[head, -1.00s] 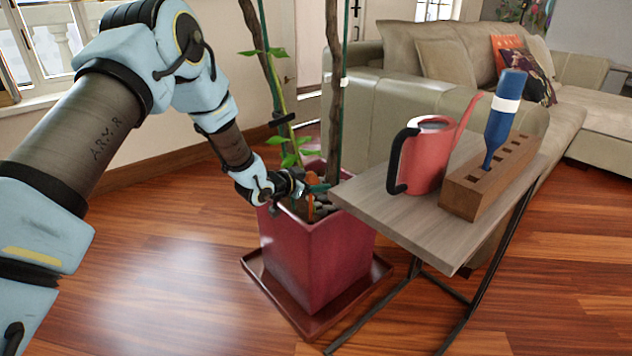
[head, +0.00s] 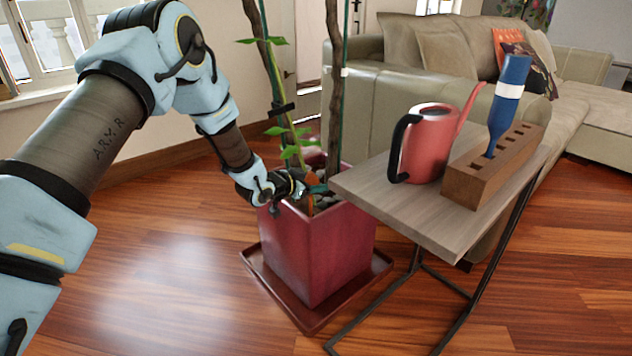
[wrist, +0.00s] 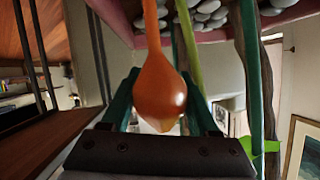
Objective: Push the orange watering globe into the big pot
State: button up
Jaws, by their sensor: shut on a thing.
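The orange watering globe (wrist: 160,90) is held between my gripper's two dark green fingers. In the wrist view its bulb is near the palm and its thin stem runs toward the pebbles in the pot. In the head view a bit of the orange globe (head: 313,181) shows by the fingers. My gripper (head: 310,190) is shut on it at the rim of the big red pot (head: 315,255), beside the plant stems. The pot stands on a red saucer (head: 262,275). How deep the stem tip reaches is hidden; it leaves the top of the wrist view.
A small grey-topped table (head: 400,208) stands close to the pot's right. It bears a red watering can (head: 428,148) and a wooden block (head: 490,175) with a blue globe (head: 508,95) standing in it. Plant stems (head: 335,90) rise beside my gripper. A beige sofa (head: 375,110) is behind.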

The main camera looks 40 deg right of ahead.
jog(key=shift+f+b, duration=0.4)
jog(key=shift+f, duration=0.6)
jog(key=shift+f+b, duration=0.25)
jog(key=shift+b, duration=0.15)
notch_tip(320, 180, up, 15)
jog(key=p, duration=0.9)
jog(key=shift+f, duration=0.2)
dwell(0.7)
jog(key=shift+a, duration=0.15)
dwell(0.5)
